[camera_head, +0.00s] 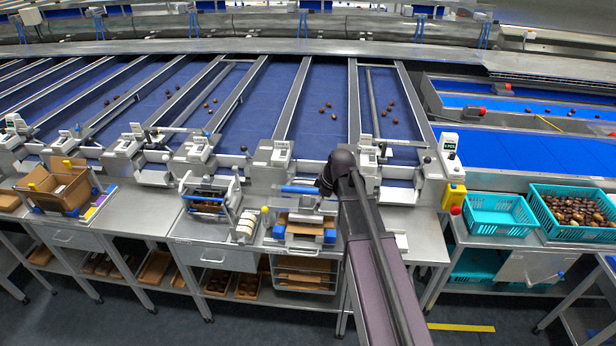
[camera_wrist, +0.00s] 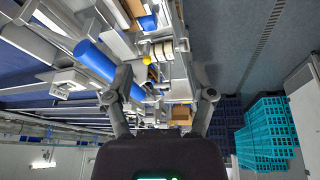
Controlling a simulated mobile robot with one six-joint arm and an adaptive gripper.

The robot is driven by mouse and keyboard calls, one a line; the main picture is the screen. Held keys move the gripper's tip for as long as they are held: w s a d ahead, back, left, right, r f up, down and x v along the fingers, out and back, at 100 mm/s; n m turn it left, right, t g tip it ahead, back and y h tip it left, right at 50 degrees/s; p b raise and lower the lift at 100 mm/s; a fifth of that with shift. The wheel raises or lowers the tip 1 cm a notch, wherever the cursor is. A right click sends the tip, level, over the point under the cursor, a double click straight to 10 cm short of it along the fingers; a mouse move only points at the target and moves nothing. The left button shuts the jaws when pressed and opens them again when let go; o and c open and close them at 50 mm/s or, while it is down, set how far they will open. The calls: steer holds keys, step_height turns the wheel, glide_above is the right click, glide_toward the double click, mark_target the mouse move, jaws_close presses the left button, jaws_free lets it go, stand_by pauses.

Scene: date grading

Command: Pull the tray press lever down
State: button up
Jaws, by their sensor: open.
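The tray press stands on the steel bench below the lanes. Its lever shows as a blue horizontal bar (camera_head: 302,189) above a brown tray (camera_head: 305,224) with blue blocks at its corners. In the wrist view a thick blue bar (camera_wrist: 95,60), which looks like this lever, lies left of the left finger. My gripper (camera_wrist: 155,62) is open, and I see nothing held between its fingers. A small yellow knob (camera_wrist: 147,60) shows beyond them. In the head view my arm hides the gripper and the bar's right end, so I cannot tell whether they touch.
A yellow box with a red button (camera_head: 455,197) is on the right. Teal crates (camera_head: 500,214) stand farther right, one full of dates (camera_head: 573,210).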

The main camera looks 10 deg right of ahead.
mark_target(308, 189)
steer(key=w+d+r+n+t+p, duration=0.1)
steer(key=w+d+r+n+p, duration=0.1)
steer(key=w+r+p, duration=0.3)
step_height(308, 189, up, 4)
steer(key=shift+w+r+n+y+p, duration=0.1)
steer(key=shift+w+n+y+p, duration=0.25)
steer(key=shift+n+p, duration=0.5)
steer(key=b+x, duration=1.2)
steer(key=x, duration=0.2)
steer(key=shift+s+d, duration=0.1)
stand_by(0.4)
jaws_close()
